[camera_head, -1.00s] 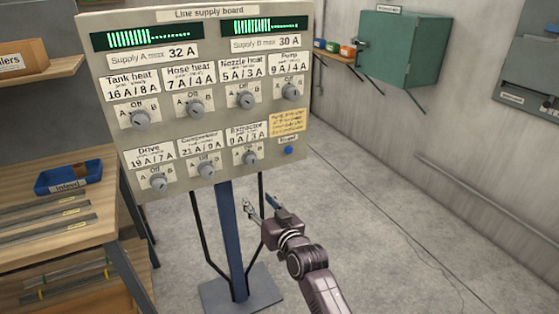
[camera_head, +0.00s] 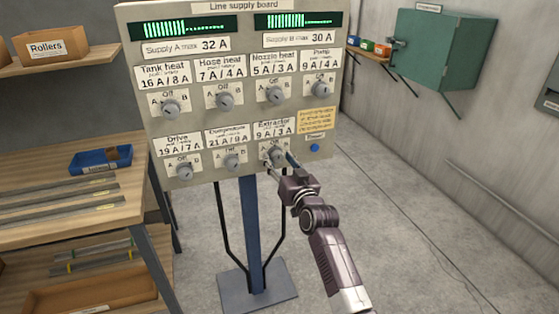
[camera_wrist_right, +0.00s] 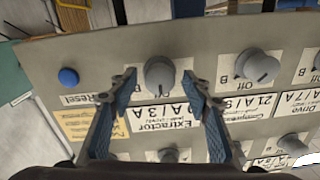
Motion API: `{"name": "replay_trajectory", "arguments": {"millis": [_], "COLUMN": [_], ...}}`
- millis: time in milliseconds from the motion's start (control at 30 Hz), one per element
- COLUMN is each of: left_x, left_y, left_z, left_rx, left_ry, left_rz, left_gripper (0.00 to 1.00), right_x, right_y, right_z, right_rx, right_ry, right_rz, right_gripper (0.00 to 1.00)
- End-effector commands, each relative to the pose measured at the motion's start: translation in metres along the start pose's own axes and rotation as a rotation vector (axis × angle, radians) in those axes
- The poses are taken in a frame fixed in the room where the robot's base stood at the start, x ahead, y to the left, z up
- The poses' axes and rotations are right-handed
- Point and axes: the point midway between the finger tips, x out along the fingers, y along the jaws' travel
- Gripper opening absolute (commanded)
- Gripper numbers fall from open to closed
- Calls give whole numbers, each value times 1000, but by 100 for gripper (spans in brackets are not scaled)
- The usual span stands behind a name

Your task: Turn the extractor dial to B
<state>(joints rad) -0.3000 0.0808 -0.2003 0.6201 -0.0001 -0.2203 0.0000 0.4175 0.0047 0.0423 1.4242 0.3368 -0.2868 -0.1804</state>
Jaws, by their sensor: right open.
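The line supply board (camera_head: 205,112) stands upright on a blue post, with two rows of grey dials. The extractor dial (camera_head: 276,154) is the rightmost in the lower row, under a label reading "Extractor 9 A / 3 A". My right gripper (camera_head: 282,162) is at this dial, partly covering it. In the right wrist view, upside down, the extractor dial (camera_wrist_right: 159,73) sits between the two open blue-padded fingers, with a gap on each side. My left gripper is in no view.
The compressor dial (camera_head: 233,161) is close on the left, and a blue reset button (camera_head: 314,147) is close on the right. A wooden bench (camera_head: 60,205) with a blue bin (camera_head: 100,160) stands at left. The floor at right is open.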

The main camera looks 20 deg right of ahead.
Motion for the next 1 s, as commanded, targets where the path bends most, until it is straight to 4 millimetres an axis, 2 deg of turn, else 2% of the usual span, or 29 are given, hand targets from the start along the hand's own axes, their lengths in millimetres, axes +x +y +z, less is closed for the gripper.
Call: {"name": "replay_trajectory", "arguments": {"millis": [233, 600, 1000], "left_x": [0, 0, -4], "left_y": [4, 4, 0], "left_z": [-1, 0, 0], "left_rx": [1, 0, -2], "left_ry": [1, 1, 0], "left_rz": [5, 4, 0], "left_gripper": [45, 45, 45], "right_x": [0, 0, 0], "right_y": [0, 0, 0], "right_z": [0, 0, 0], "right_rx": [-1, -1, 83], "right_ry": [-1, -1, 1], "right_rz": [0, 1, 1], "right_gripper": [44, 3, 3]}}
